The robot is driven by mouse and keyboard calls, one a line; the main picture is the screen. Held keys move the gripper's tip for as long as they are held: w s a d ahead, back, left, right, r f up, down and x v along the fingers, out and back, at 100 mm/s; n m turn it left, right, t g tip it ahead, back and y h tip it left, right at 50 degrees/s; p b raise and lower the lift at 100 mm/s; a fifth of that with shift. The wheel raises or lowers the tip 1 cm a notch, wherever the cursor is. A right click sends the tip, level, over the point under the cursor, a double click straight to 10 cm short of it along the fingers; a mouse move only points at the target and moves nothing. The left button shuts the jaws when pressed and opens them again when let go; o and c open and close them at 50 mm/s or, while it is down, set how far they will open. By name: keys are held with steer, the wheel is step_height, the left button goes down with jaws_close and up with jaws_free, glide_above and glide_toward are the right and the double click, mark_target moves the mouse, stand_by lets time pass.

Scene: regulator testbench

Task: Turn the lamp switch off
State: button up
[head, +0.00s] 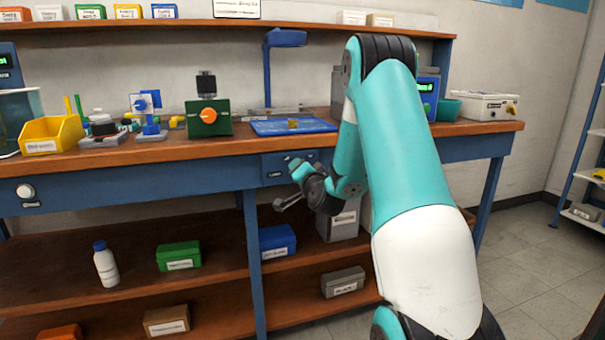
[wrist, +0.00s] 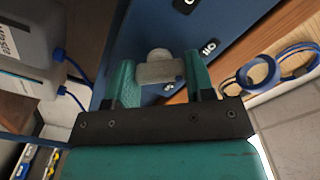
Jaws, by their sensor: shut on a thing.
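The lamp switch (wrist: 158,71) is a pale grey lever with a rounded end on a blue panel (wrist: 135,32), seen in the wrist view. My gripper (wrist: 160,82) has one teal finger on each side of the lever and is shut on it. In the head view my gripper (head: 296,165) is at the blue panel (head: 272,171) on the bench's front edge and hides the switch. The blue desk lamp (head: 286,39) stands on the bench behind; I cannot tell whether it is lit.
A green box with an orange knob (head: 209,118), a blue tray (head: 270,128) and a yellow bin (head: 55,134) stand on the bench. A round button (head: 26,191) is on the front at left. The floor (head: 540,245) at right is clear.

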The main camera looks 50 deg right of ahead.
steer(key=shift+a+f, duration=0.15)
steer(key=shift+f, duration=0.05)
steer(key=o, duration=0.9)
steer(key=shift+w+a, duration=0.1)
steer(key=shift+r, duration=0.1)
steer(key=shift+d, duration=0.2)
steer(key=shift+b+v, duration=8.8)
steer(key=shift+b, duration=0.3)
